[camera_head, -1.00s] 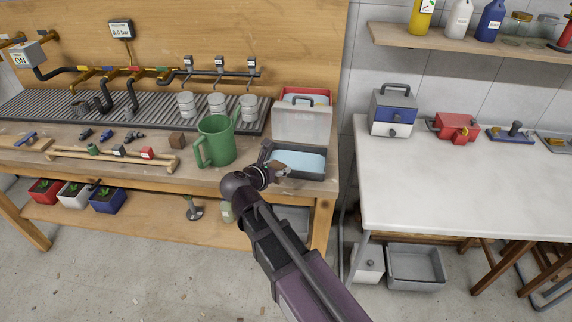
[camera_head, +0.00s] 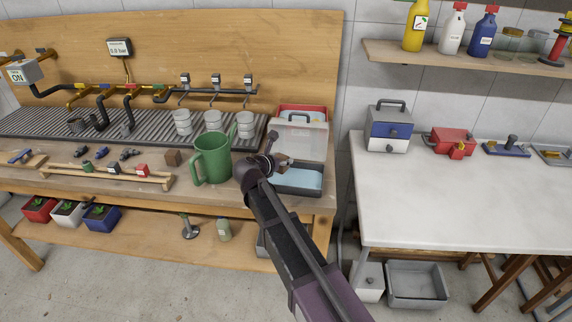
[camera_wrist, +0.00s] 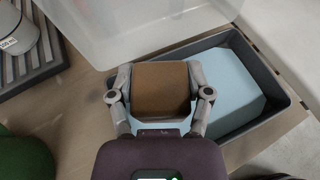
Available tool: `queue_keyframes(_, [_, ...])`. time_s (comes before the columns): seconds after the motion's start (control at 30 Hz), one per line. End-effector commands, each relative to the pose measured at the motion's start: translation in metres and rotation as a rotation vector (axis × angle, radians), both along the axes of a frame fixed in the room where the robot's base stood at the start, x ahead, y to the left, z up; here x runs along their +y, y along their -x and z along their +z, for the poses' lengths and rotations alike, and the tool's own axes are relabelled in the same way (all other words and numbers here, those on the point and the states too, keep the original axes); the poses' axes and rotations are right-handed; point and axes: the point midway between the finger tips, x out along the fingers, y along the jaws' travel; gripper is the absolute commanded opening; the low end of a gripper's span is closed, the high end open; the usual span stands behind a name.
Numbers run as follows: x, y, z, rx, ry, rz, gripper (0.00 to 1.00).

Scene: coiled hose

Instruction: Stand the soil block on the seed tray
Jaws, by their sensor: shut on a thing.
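My gripper (camera_wrist: 160,95) is shut on a brown, box-shaped soil block (camera_wrist: 162,88), with one finger on each side. In the head view the gripper (camera_head: 279,160) and the held block are small and partly hidden by my wrist. In the wrist view the tray (camera_wrist: 268,75) extends right of and behind the block. The block appears raised; I cannot tell its exact height. It hides part of the tray.
The clear lid (camera_head: 299,142) stands behind my gripper. A green jug (camera_head: 211,158) is close on the left. Another brown cube (camera_head: 173,158) sits on the bench left of the jug. The white table (camera_head: 450,195) at right has free room in front.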

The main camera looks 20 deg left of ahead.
Motion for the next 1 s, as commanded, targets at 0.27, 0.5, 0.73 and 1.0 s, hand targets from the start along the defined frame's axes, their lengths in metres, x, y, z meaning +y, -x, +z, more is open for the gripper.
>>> queue_keyframes(0.27, [0.006, -0.028, -0.003, 0.0, -0.001, 0.0, 0.16])
queue_keyframes(0.5, [0.006, -0.028, -0.003, 0.0, 0.0, 0.0, 0.16])
queue_keyframes(0.73, [0.006, -0.028, -0.006, 0.0, 0.0, 0.0, 0.16])
queue_keyframes(1.0, [0.006, -0.028, -0.027, 0.003, -0.001, -0.001, 0.11])
